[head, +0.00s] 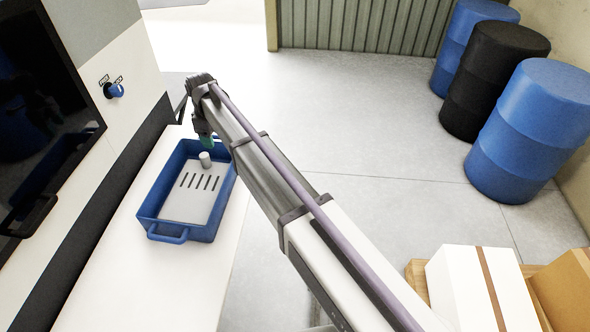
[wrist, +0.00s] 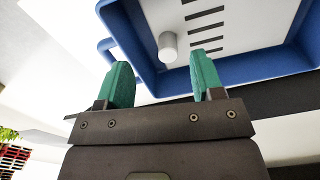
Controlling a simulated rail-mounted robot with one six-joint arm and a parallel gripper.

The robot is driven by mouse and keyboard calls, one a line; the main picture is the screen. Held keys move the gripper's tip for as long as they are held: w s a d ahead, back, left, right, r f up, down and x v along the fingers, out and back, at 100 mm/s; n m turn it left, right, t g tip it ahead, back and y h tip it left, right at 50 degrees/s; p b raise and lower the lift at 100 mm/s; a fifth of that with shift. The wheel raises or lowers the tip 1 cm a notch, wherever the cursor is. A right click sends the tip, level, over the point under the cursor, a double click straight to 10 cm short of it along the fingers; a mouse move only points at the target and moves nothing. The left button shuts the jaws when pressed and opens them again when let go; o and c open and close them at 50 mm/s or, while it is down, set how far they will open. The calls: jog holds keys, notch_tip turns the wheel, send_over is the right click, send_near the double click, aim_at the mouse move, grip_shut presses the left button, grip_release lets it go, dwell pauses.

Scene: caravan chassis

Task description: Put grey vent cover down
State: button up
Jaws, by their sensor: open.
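The grey vent cover (head: 190,196) is a pale slotted plate with a short round knob (head: 205,159). It lies inside the blue tray (head: 178,229) on the white counter in the head view. In the wrist view the vent cover (wrist: 238,22) and its knob (wrist: 168,46) show beyond my fingertips. My gripper (wrist: 164,75) is open, with a teal finger on each side and nothing between them. The knob is apart from both fingers. In the head view my gripper (head: 208,143) is just above the far end of the tray, partly hidden by my arm.
The white counter (head: 155,275) is clear in front of the tray. A white machine with a dark window (head: 35,110) and a blue knob (head: 115,91) stands close on the left. Barrels (head: 530,130) and boxes (head: 470,285) stand on the right. The floor between is open.

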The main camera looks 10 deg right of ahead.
jog(key=s+d+f+m+b, duration=0.1)
jog(key=s+d+m, duration=1.2)
jog(key=s+d, duration=1.5)
jog(key=shift+s+d, duration=0.2)
jog(key=shift+d, duration=0.95)
jog(key=shift+f, duration=0.1)
